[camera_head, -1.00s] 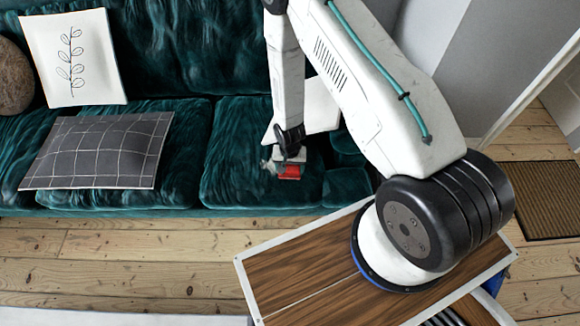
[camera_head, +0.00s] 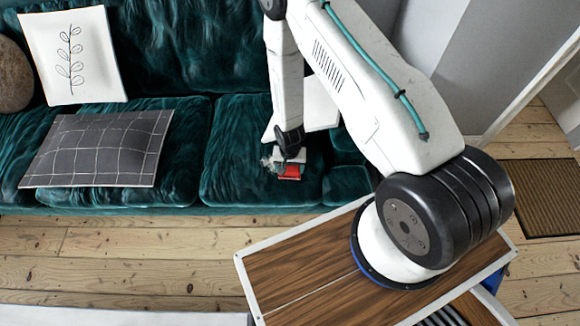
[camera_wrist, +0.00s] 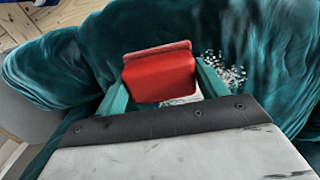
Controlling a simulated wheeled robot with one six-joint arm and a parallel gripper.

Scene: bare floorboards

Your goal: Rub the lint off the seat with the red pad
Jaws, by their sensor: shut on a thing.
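The seat (camera_head: 235,178) is a teal velvet sofa cushion. The red pad (camera_head: 290,172) is low over this cushion, and it fills the space between my fingers in the wrist view (camera_wrist: 160,76). My gripper (camera_head: 287,163) is shut on the pad, its teal fingers (camera_wrist: 160,88) on either side. White lint (camera_wrist: 226,72) lies in a speckled patch just right of the pad in the wrist view, with a little more pale lint showing under its near edge. In the head view the lint is a small pale patch at the pad's left. Whether the pad touches the cushion is hard to tell.
A dark grey checked cushion (camera_head: 100,150) lies on the seat to the left. A white leaf-print cushion (camera_head: 73,57) and a round brown cushion (camera_head: 14,78) lean behind it. A white cushion (camera_head: 321,105) stands behind my gripper. Bare floorboards (camera_head: 120,250) run in front.

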